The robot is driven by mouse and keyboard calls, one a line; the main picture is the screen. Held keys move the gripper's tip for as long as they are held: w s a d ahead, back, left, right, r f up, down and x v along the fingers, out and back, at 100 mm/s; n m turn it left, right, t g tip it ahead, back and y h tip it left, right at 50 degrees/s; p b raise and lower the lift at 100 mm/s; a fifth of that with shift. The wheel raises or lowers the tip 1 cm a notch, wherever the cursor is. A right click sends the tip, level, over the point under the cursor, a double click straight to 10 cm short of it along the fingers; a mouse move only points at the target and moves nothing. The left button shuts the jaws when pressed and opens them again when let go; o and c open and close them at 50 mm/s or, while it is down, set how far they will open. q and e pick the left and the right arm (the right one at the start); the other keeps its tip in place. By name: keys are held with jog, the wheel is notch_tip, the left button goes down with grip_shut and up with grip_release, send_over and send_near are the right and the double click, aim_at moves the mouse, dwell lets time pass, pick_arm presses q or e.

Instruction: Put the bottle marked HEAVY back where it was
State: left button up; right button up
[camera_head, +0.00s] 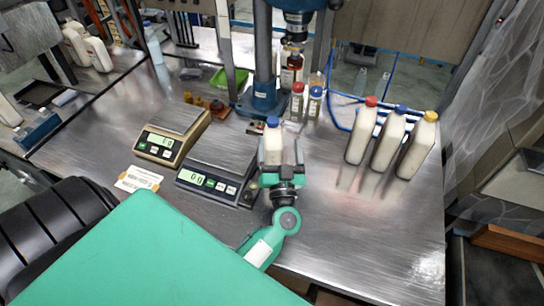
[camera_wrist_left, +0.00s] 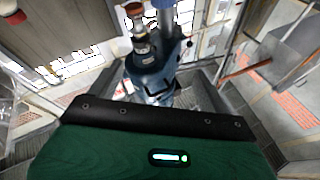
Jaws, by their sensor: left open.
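A white bottle with a blue cap (camera_head: 272,138) is upright beside the front scale, at my left gripper (camera_head: 282,166). The jaws are open around or just in front of it; contact cannot be told. Three larger white bottles stand in a row at the right of the table: red-capped (camera_head: 362,133), blue-capped (camera_head: 388,140) and yellow-capped (camera_head: 416,148). No HEAVY mark is readable on any bottle. The front scale (camera_head: 219,165) and the tan scale (camera_head: 174,134) have empty pans. The left wrist view shows no clear fingers or bottle between them. My right gripper is not seen.
A blue machine (camera_head: 263,97) stands behind, also in the left wrist view (camera_wrist_left: 155,70). Two small bottles, red-capped (camera_head: 297,102) and blue-capped (camera_head: 314,104), stand beside it. A white card (camera_head: 139,178) lies at left. The metal table's front right (camera_head: 375,240) is clear.

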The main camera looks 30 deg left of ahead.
aim_at(273, 153)
pick_arm(q)
notch_tip(273, 153, down, 9)
jog(key=s+n+g+h, duration=0.3)
jog(key=p+x, duration=0.1)
jog(key=x, duration=0.7)
jog(key=shift+w+r, duration=0.1)
jog(key=shift+w, duration=0.05)
jog(key=shift+f+p+x, duration=0.15)
jog(key=shift+p+x, duration=0.05)
jog(key=shift+x, duration=1.2)
jog(key=shift+f+p+x, duration=0.2)
jog(key=shift+x, duration=1.2)
jog(key=shift+r, duration=0.1)
grip_shut()
